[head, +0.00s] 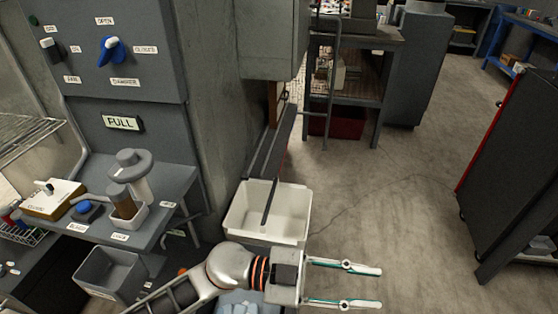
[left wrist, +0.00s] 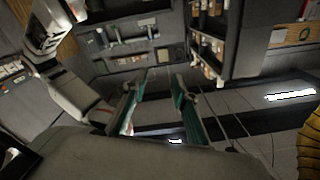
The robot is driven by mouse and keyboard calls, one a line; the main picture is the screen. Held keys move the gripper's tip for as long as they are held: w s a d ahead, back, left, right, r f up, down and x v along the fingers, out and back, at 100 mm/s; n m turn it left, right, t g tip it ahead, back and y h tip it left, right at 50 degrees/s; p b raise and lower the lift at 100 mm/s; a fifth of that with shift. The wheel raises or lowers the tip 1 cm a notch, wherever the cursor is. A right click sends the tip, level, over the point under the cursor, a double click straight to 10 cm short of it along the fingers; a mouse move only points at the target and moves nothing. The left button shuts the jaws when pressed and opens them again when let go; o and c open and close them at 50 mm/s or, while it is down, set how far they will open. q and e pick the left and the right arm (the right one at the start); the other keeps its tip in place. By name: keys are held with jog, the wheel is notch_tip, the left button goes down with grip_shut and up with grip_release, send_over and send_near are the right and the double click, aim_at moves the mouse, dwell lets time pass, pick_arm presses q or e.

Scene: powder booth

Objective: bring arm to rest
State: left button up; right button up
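My left arm comes in at the bottom of the head view. My left gripper (head: 376,286) is open, with its two teal-lined fingers apart and nothing between them. It is held out to the right over the floor, beyond the white bin (head: 268,212). In the left wrist view the two fingers of the left gripper (left wrist: 162,78) also stand apart with nothing held. White and grey robot links show at the left of that view. My right gripper does not show in either view.
A grey shelf (head: 180,190) at left holds a lidded container (head: 131,172). A panel (head: 110,50) with a blue knob (head: 110,48) stands above it. A grey bin (head: 108,268) stands lower left. A dark cabinet (head: 510,170) stands at right. The floor (head: 400,200) between is clear.

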pick_arm(q)
jog(key=w+a+r+n+t+h+p, duration=0.1)
jog(key=w+a+r+n+t+h, duration=0.15)
jog(key=w+a+n+t, duration=0.6)
jog(key=w+a+f+n+t+y+p, duration=0.1)
jog(key=w+a+f+n+t+y, duration=0.3)
jog(key=a+f+n+t+y, duration=0.55)
jog(key=s+a+f+n+g+y, duration=0.1)
jog(key=s+a+f+g+y, duration=0.1)
jog(key=s+a+f+y, duration=0.2)
jog(key=s+a+f+n+g+y+p, duration=0.1)
jog(key=s+a+f+y, duration=0.3)
jog(key=s+a+f, duration=0.5)
jog(key=a+f+g, duration=0.1)
jog(key=a+f, duration=0.3)
jog(key=f, duration=0.2)
jog(key=shift+f+y, duration=0.35)
jog(key=shift+y, duration=0.05)
